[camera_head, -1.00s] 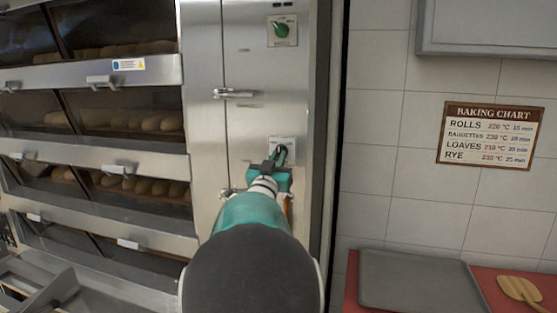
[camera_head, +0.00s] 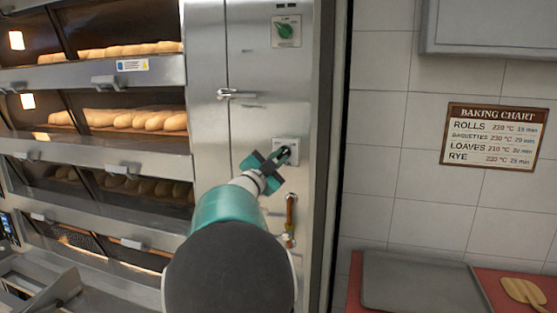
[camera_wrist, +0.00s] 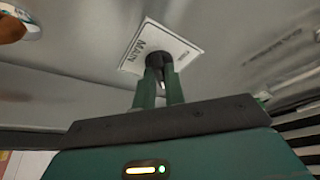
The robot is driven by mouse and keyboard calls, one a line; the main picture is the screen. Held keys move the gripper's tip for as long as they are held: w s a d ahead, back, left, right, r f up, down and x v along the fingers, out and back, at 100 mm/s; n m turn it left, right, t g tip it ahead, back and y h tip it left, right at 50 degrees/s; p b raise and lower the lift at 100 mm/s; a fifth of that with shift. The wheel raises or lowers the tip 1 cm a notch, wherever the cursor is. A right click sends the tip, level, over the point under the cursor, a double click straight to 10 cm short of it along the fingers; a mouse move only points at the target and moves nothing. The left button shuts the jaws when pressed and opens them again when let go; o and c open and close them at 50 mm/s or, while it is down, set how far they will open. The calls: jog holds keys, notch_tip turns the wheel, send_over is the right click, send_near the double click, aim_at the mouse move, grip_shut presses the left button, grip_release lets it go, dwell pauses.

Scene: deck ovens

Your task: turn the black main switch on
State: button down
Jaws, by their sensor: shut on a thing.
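The black main switch (camera_wrist: 157,59) sits on a white plate marked MAIN (camera_wrist: 140,43), on the steel oven panel. In the head view my gripper (camera_head: 283,156) reaches the plate tilted up and to the right. The fingers hide part of the knob, so its exact pointer position is hard to read.
A green knob (camera_head: 285,31) is higher on the panel, with a door latch (camera_head: 236,94) below it. Oven decks with bread stand left; the upper two are lit. A baking chart (camera_head: 492,136) hangs right above a tray (camera_head: 415,285).

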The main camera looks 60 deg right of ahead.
jog(key=shift+m, duration=0.3)
jog(key=c, duration=1.5)
grip_release()
jog(key=shift+o, duration=0.2)
jog(key=shift+a, duration=0.1)
jog(key=v, duration=1.3)
jog(key=shift+a, duration=0.35)
jog(key=shift+w, duration=0.15)
